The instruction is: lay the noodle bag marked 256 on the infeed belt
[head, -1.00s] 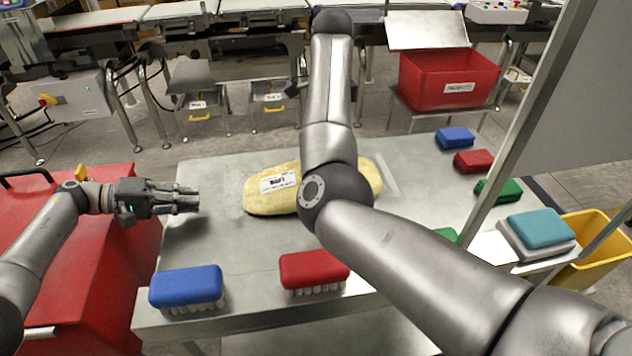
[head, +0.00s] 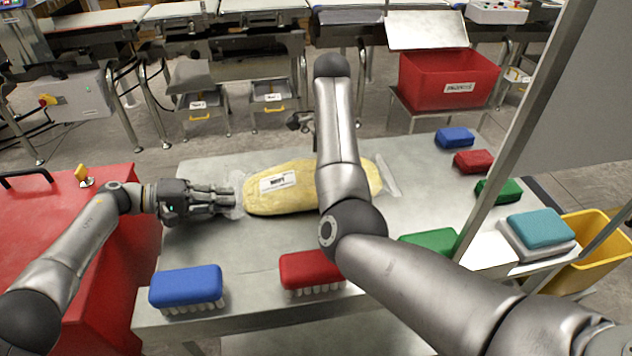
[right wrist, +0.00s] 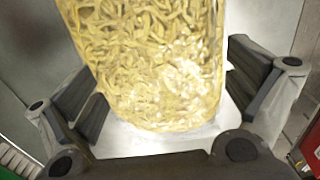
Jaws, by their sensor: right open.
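A yellow noodle bag (head: 290,203) with clear ends and a white label lies flat on the steel table; the label is too small to read. My right arm hides part of it. My left gripper (head: 232,201) is at the bag's left clear end, low over the table; whether its fingers close on the film is unclear. My right gripper (head: 300,122) shows partly behind my forearm, beyond the bag. In the right wrist view its fingers are open, with noodles in clear film (right wrist: 155,70) between them. Pale conveyor belts (head: 175,12) run along the back; which is the infeed is unclear.
The steel table (head: 240,245) holds a blue brush (head: 187,287) and a red brush (head: 310,268) at its front edge, with more brushes at right. A red crate (head: 445,80) stands behind. A post and panel (head: 570,100) rise at right. A red cart (head: 60,220) is at left.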

